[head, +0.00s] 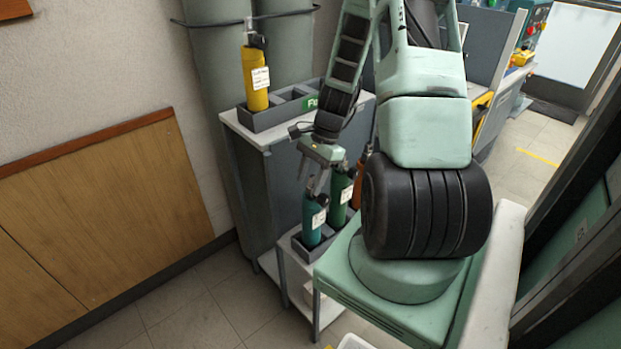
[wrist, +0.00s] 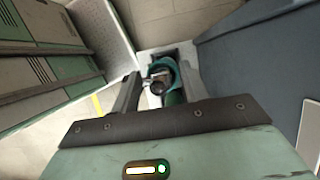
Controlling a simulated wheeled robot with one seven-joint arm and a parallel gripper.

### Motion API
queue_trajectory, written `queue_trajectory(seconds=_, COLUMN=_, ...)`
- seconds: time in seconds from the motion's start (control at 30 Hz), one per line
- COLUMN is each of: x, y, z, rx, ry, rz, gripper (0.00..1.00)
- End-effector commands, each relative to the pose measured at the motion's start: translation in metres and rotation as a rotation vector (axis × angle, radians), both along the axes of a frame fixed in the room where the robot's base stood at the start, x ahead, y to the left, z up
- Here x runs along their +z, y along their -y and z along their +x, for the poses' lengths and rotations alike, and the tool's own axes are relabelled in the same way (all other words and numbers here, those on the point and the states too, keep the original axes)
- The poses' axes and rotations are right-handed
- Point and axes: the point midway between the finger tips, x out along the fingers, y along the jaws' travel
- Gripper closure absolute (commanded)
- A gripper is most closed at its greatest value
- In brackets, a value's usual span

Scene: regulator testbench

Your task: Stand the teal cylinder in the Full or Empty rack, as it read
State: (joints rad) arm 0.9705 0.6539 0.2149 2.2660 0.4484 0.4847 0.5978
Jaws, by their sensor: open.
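The teal cylinder (head: 312,222) stands upright in a low grey rack (head: 301,246), with a white tag on its side. It also shows in the wrist view (wrist: 171,69), seen from above with its dark valve top. My gripper (head: 317,184) is open and points down just above the teal cylinder. In the wrist view my gripper (wrist: 158,85) has the valve top between its fingers; I cannot tell whether they touch it. A grey rack with a green label (head: 311,103) reading "Fu…" sits on the taller cabinet; my arm hides its right part.
A yellow cylinder (head: 255,77) stands in the labelled rack's left compartment; compartments beside it look empty. A green cylinder (head: 339,191) and an orange cylinder (head: 358,190) stand close behind the teal one. The grey cabinet (head: 258,185) rises beside the low rack. Large grey tanks (head: 212,60) stand behind.

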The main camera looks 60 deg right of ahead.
Motion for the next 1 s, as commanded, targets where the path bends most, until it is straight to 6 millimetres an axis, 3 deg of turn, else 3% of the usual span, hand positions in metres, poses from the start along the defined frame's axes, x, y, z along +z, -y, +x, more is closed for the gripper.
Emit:
queue_trajectory(seconds=0.6, x=0.1, y=0.041, z=-0.009, rx=0.0, ry=0.003, rz=-0.003, gripper=0.55)
queue_trajectory(seconds=0.9, x=0.112, y=0.045, z=-0.011, rx=0.001, ry=0.0, rz=0.0, gripper=0.55)
queue_trajectory(seconds=1.0, x=0.114, y=0.035, z=-0.005, rx=0.047, ry=0.007, rz=-0.007, gripper=0.55)
